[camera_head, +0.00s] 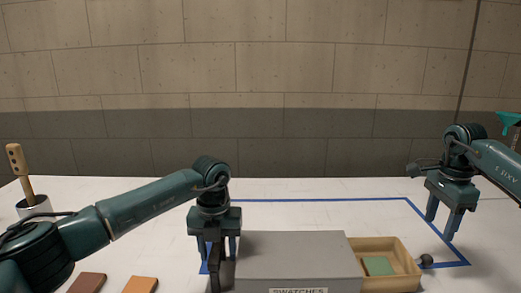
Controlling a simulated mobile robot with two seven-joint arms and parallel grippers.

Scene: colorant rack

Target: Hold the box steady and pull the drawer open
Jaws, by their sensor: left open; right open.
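The grey box (298,255), with a "SWATCHES" label on its front, sits on the white table, its lower part cut off by the picture edge. The tan drawer (408,249) sticks out of the box's right side, partly open, with a green swatch (378,265) inside. A dark round knob (426,260) is at the drawer's right end. My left gripper (218,262) is open and points down at the box's left end; whether it touches the box is unclear. My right gripper (441,228) is open and empty, pointing down, just above and right of the knob in the picture.
A blue outline (320,200) is marked on the table around the box area. A brown tile (87,283) and an orange tile (140,285) lie at the front left. The table behind the box is clear.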

